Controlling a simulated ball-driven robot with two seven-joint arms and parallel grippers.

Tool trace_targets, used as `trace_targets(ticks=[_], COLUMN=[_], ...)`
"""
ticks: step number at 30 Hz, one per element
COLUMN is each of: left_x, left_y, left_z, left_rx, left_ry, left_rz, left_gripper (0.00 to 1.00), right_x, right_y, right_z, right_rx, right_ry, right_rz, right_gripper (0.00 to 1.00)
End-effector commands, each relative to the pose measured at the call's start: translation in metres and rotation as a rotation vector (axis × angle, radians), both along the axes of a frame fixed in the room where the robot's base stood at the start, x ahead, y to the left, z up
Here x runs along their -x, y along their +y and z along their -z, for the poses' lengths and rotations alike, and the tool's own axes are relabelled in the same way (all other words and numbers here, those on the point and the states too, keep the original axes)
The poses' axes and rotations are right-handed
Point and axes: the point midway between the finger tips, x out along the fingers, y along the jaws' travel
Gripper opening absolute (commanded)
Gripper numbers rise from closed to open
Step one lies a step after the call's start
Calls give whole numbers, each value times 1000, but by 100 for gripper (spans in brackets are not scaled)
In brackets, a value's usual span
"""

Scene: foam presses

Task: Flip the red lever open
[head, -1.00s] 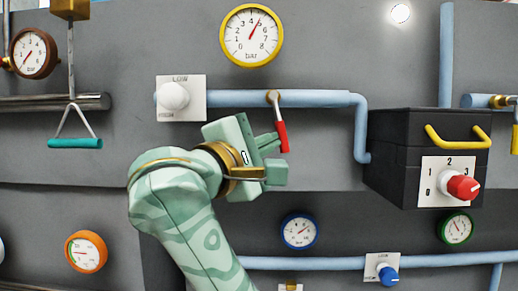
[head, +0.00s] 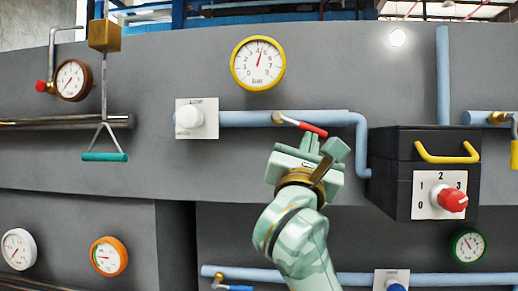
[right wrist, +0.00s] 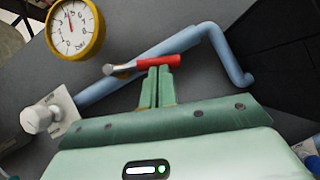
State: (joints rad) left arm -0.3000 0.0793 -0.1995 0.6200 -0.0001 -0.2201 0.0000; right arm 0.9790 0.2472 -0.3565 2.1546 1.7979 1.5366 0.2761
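The red lever (head: 313,130) sits on the light blue upper pipe (head: 245,118). Its handle points right and slightly down, close to the line of the pipe. It also shows in the right wrist view (right wrist: 172,61), with its metal shank to the left. My right gripper (head: 310,143) is just below the red handle. Its two fingers (right wrist: 158,72) are together with nothing between them. The fingertips are at the lower edge of the handle; I cannot tell whether they touch it. My left gripper is not in view.
A white LOW knob (head: 190,117) is left of the lever, and a yellow gauge (head: 258,63) is above. A black box (head: 385,180) with a yellow handle and red dial juts out at the right. The teal pull handle (head: 105,157) hangs at the left.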

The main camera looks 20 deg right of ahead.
Motion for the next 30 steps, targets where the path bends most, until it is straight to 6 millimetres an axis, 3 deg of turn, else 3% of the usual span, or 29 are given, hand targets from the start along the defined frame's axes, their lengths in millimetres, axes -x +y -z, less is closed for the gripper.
trace_targets(ticks=[3,12,30], left_x=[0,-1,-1], left_y=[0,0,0], left_z=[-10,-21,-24], left_rx=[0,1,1], left_ry=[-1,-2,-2], left_rz=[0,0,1], left_gripper=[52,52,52], right_x=[3,6,8], right_y=[-5,-11,-14], right_z=[-9,-19,-24], right_rx=[81,72,68], right_ry=[49,48,45], right_rz=[3,0,3], right_gripper=[0,0,0])
